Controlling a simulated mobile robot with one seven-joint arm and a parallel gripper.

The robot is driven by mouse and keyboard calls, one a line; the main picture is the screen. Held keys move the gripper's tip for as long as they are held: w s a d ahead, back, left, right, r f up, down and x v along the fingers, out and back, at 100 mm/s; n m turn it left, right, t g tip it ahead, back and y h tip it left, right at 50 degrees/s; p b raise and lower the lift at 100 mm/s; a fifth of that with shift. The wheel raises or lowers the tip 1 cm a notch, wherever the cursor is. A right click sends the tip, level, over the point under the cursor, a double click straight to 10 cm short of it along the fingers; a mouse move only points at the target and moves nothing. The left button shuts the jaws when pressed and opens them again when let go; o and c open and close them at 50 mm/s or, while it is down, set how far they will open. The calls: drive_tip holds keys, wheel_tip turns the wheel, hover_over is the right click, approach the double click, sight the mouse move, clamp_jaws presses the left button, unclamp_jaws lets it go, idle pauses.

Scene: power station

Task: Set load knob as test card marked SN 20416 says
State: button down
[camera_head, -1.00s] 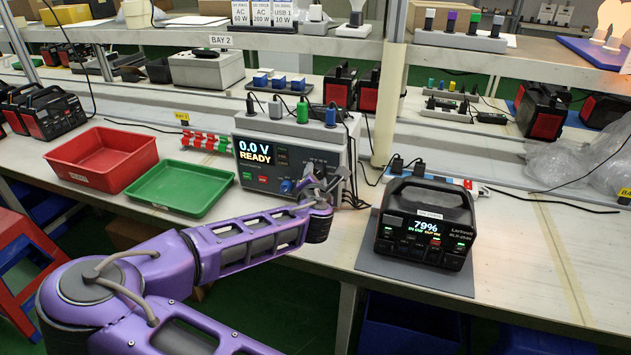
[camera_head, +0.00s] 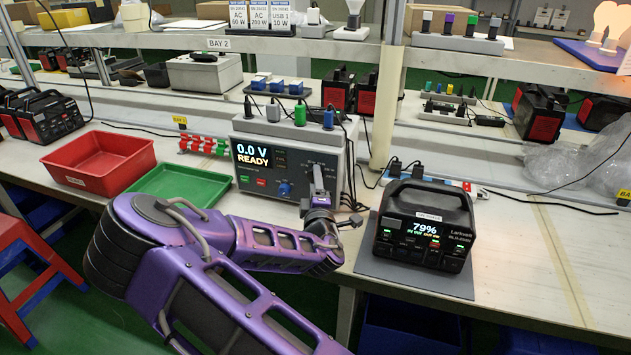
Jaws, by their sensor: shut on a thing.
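The load tester (camera_head: 240,183) is a grey box on the bench, its display (camera_head: 254,155) reading 0.0 V READY. A blue knob (camera_head: 285,188) shows low on its front. My gripper (camera_head: 317,186) is at the right part of this front panel, right of the blue knob. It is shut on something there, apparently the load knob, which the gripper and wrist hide. Three test cards stand on the upper shelf: AC 60 W (camera_head: 239,14), AC 200 W (camera_head: 258,16) and USB 1 10 W (camera_head: 283,17). Their serial numbers are too small to read.
A black power station (camera_head: 455,212) showing 79% stands on a grey mat right of my wrist. A red tray (camera_head: 98,183) and a green tray (camera_head: 205,207) lie left of the tester. Cables run down the tester's right side.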

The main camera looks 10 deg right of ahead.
drive_tip(key=shift+w+a+m+t, duration=0.1)
drive_tip(key=shift+m+t, duration=0.3)
drive_tip(key=shift+m, duration=0.6)
drive_tip(key=shift+c, duration=1.6)
unclamp_jaws()
drive_tip(key=s+a+f+p, duration=0.2)
drive_tip(key=s+p, duration=0.1)
drive_tip(key=s, duration=1.4)
drive_tip(key=shift+a+f, duration=0.2)
drive_tip(key=shift+a, duration=0.1)
